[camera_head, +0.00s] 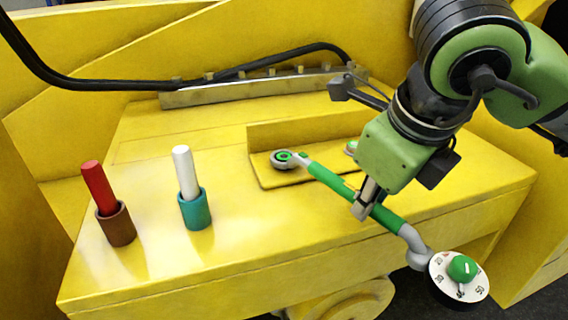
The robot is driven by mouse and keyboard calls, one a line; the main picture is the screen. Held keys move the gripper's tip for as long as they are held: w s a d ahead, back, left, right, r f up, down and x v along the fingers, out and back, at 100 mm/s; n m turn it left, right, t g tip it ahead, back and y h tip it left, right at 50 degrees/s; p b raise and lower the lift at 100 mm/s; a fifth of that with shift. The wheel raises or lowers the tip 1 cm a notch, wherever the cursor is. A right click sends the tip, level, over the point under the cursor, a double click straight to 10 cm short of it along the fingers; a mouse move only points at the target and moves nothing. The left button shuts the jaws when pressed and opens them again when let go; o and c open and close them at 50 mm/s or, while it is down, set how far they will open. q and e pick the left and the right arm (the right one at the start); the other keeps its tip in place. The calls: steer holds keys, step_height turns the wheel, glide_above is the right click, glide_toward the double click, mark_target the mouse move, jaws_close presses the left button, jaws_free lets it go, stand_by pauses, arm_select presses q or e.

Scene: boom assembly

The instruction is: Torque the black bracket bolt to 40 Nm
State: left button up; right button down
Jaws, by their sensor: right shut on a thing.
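A torque wrench with a green handle (332,182) lies slantwise over the yellow surface. Its grey ring head (284,159) sits at the left end of the yellow angle bracket, over a round fastener with a green ring. I cannot tell whether the head is fully seated. At its other end a white dial (460,277) with a green knob hangs past the table's front edge; the set value is hard to read. My right gripper (366,203) is shut on the handle near its middle. A second green-topped fastener (351,147) is partly hidden by my right arm. No black bracket is clearly visible.
A red marker stands in a brown cup (116,224) and a white marker in a teal cup (195,210), both on the left. A black hose (130,84) runs along the back above a metal rail (250,90). The yellow surface between cups and bracket is clear.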

steer(key=shift+r, duration=0.15)
steer(key=shift+r+p, duration=1)
steer(key=shift+r, duration=1.05)
steer(key=shift+r+p, duration=0.65)
steer(key=shift+r, duration=0.85)
